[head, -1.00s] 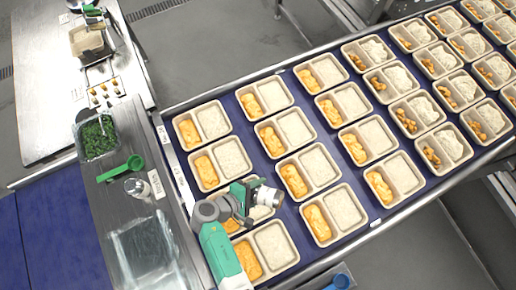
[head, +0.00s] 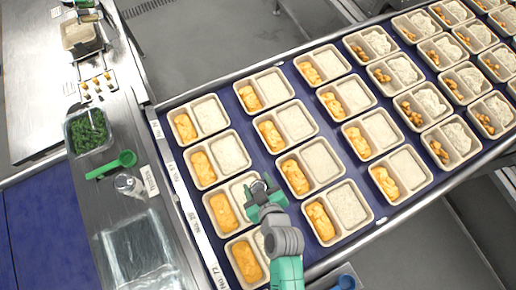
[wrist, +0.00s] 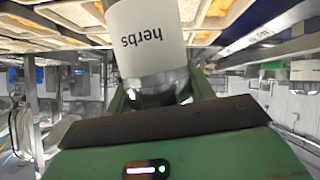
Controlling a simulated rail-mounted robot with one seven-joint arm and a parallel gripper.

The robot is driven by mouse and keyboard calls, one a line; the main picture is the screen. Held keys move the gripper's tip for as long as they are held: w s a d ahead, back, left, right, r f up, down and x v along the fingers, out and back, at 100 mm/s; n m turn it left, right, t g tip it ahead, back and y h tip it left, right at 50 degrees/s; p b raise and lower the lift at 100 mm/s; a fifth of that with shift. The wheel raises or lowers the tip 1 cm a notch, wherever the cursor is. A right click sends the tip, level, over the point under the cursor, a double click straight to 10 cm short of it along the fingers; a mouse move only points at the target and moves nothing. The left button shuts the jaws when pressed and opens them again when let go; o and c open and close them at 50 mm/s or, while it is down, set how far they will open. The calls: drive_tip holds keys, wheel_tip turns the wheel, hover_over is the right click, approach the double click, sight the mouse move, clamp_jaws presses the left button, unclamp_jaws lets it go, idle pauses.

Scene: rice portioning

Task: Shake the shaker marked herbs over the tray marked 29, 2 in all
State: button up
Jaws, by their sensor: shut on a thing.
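My gripper (head: 264,200) is shut on the herbs shaker. In the wrist view, the white label of the shaker (wrist: 145,38) reads "herbs", upside down in the picture, with a clear part between the fingers. In the head view, the shaker (head: 261,187) is small and partly hidden by the gripper. The gripper is over the near-left trays, by the right compartment of a tray (head: 212,212) with orange food at left and pale rice at right. A rail label (head: 192,217) beside that tray seems to read 29, but it is small.
Several similar trays fill the blue belt (head: 240,110). A bin of green herbs (head: 88,130), a green scoop (head: 122,161), a clear jar (head: 128,185) and a clear film-covered container (head: 138,248) stand on the left counter. A blue item (head: 345,283) is at the bottom edge.

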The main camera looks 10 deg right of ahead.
drive_tip(key=shift+f+m+t+y+b, duration=0.2)
drive_tip(key=shift+m+t+y+b, duration=0.45)
drive_tip(key=shift+b, duration=2.25)
drive_tip(key=shift+r+y+b, duration=0.25)
drive_tip(key=shift+y+b, duration=0.1)
drive_tip(key=shift+b, duration=0.35)
drive_tip(key=shift+r, duration=0.25)
